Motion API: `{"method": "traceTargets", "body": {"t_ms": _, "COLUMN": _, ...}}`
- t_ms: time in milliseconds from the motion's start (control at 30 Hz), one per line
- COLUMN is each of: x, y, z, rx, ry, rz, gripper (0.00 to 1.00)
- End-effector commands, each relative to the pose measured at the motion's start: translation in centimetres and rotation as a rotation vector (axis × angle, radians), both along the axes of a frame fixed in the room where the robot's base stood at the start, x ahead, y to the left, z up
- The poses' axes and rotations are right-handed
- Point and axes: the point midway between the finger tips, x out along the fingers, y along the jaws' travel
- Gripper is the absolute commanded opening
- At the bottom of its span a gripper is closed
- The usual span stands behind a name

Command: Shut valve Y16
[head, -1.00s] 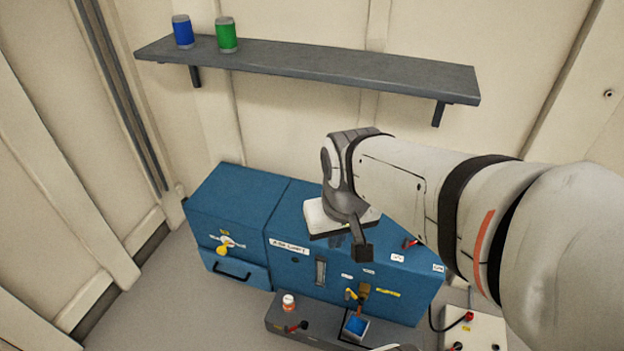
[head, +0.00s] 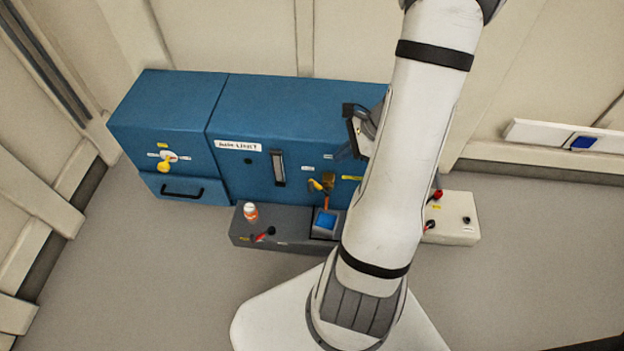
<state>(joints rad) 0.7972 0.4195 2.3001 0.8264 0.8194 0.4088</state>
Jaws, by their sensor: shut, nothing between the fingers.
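I cannot read which valve is Y16; the small labels are blurred. A yellow valve handle (head: 165,165) is on the front of the left blue cabinet. Another yellow handle (head: 317,186) sits beside a brown fitting on the main blue cabinet. A red-tipped lever (head: 265,234) is on the low grey box. More red handles (head: 437,195) are on the small cream box. My gripper (head: 352,113) is shut and empty in front of the main cabinet's right part, partly hidden by my arm. It appears apart from every handle.
The main blue cabinet (head: 285,105) stands against the wall. A white panel with a blue patch (head: 583,142) is at the right wall. The floor in front is clear.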

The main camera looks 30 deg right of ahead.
Motion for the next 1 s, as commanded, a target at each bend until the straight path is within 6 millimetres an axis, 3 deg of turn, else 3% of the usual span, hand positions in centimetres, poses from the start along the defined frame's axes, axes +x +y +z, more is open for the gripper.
{"method": "traceTargets", "body": {"t_ms": 33, "x": -0.3, "y": -1.1, "z": -2.4, "rx": 0.031, "ry": 0.02, "rz": -0.078, "gripper": 0.0}}
{"method": "traceTargets", "body": {"t_ms": 100, "x": -0.5, "y": -2.1, "z": -3.8, "rx": 0.06, "ry": 0.036, "rz": -0.155, "gripper": 0.0}}
{"method": "traceTargets", "body": {"t_ms": 333, "x": -0.6, "y": -3.1, "z": -5.0, "rx": 0.092, "ry": 0.052, "rz": -0.238, "gripper": 0.0}}
{"method": "traceTargets", "body": {"t_ms": 667, "x": -0.5, "y": -2.8, "z": -5.3, "rx": 0.091, "ry": 0.052, "rz": -0.233, "gripper": 0.0}}
{"method": "traceTargets", "body": {"t_ms": 1000, "x": 1.4, "y": 0.1, "z": -10.4, "rx": 0.092, "ry": 0.054, "rz": -0.229, "gripper": 0.0}}
